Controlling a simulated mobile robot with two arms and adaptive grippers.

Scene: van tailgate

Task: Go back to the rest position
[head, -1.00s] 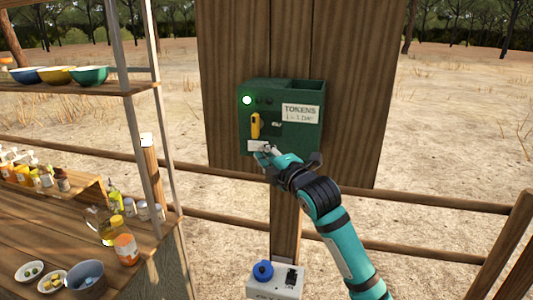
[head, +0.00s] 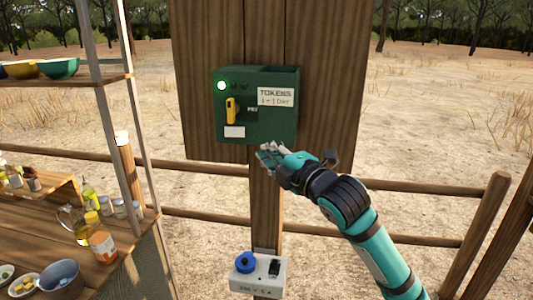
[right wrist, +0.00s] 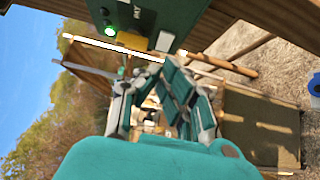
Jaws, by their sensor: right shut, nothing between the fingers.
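My right gripper (head: 268,156) is shut and empty. The box has a lit green lamp (head: 222,86), a yellow lever (head: 231,110) and a "TOKENS" label (head: 276,97). In the right wrist view the gripper fingers (right wrist: 165,92) show in the middle, and the green box (right wrist: 150,18) is at the top, seen turned on its side. My left gripper is not in view.
A white switch box (head: 258,288) with a blue knob (head: 246,262) sits low on the post. At the left stands a wooden shelf (head: 125,225) with bottles, bowls and a grey pot (head: 58,277). Wooden rails (head: 425,188) run behind. Open dry ground lies at the right.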

